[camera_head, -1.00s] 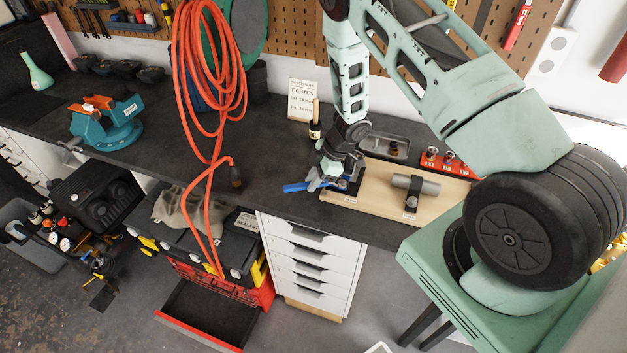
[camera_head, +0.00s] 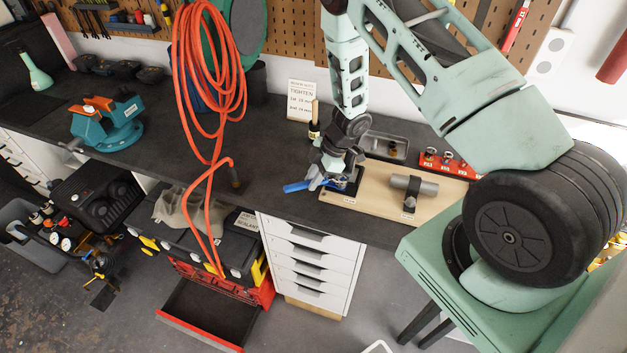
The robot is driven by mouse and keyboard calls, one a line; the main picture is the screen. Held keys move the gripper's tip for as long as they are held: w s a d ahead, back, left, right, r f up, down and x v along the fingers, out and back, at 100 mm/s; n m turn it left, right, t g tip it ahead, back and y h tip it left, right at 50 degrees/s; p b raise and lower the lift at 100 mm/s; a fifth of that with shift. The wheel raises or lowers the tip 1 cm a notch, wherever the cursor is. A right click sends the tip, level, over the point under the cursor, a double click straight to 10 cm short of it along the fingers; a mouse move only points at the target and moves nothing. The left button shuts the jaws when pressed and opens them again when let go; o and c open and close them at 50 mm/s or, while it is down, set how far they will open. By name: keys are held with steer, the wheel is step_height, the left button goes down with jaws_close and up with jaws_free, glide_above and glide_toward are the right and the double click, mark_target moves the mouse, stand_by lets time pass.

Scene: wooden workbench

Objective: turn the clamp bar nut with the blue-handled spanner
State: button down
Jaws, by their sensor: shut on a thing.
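The blue-handled spanner (camera_head: 297,187) lies low over the bench, its blue handle pointing left out of my gripper (camera_head: 331,180). My gripper is shut on the spanner, over the left end of a pale wooden board (camera_head: 372,200). The spanner's head and the nut under it are hidden by my gripper, so I cannot tell whether they touch. A dark plate (camera_head: 352,183) shows just right of my gripper on the board. Further right on the board, a grey cylinder (camera_head: 428,187) lies under a dark clamp strap (camera_head: 411,195).
Behind the board stand a metal tray (camera_head: 385,147) and a red holder (camera_head: 447,162) with several sockets. A sign reading TIGHTEN (camera_head: 300,100) stands at the back. An orange hose (camera_head: 212,60) hangs left of my arm.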

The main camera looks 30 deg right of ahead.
steer(key=shift+r, duration=1.8)
steer(key=shift+f, duration=0.1)
